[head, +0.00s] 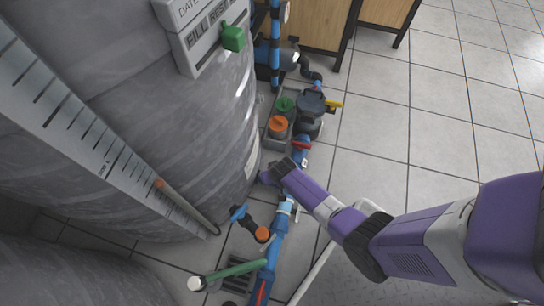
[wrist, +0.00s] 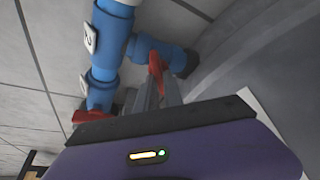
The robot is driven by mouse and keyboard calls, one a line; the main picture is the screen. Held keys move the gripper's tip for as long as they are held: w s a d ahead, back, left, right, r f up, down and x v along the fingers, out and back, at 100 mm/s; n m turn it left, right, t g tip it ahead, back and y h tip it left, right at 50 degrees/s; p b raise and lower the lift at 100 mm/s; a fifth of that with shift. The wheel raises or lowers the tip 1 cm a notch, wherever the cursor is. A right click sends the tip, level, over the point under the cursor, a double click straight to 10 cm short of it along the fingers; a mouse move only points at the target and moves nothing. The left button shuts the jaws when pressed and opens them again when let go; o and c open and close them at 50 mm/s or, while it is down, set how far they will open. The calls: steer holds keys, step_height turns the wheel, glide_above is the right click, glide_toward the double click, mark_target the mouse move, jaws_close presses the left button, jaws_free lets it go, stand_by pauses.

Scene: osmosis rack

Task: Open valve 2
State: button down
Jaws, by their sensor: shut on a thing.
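My gripper (wrist: 158,82) is shut on a red valve handle (wrist: 156,62) at a short blue side branch (wrist: 160,48) of the pipe in the wrist view. The fingers hide part of this handle, so its exact angle is hard to tell. A white tag with a "2" (wrist: 90,38) is on the upright blue pipe (wrist: 112,30) just left of the branch. In the head view my gripper (head: 274,174) is low beside the large grey tank, at the blue pipe line (head: 272,250), and covers the handle there.
Another red handle (wrist: 92,116) is on the same pipe, left of my fingers. The grey tank (head: 130,110) stands close on the left. A pump with a yellow lever (head: 333,104) and orange and green caps (head: 278,124) lies beyond. Open tiled floor (head: 430,110) is at the right.

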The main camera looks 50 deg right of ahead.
steer(key=n+y, duration=0.1)
steer(key=n, duration=0.1)
steer(key=n+y+b, duration=0.1)
steer(key=n, duration=0.2)
steer(key=shift+s+d+f+n+t, duration=0.1)
steer(key=shift+d+f+n+t, duration=0.05)
steer(key=shift+n+t, duration=0.15)
steer(key=n+y+b, duration=0.1)
steer(key=n, duration=0.1)
steer(key=n+b, duration=0.2)
steer(key=shift+d+n+y, duration=0.1)
steer(key=shift+n+y, duration=0.3)
steer(key=c, duration=1.5)
jaws_free()
steer(key=shift+o, duration=0.2)
steer(key=p+v, duration=0.4)
steer(key=v, duration=0.4)
steer(key=shift+w, duration=0.2)
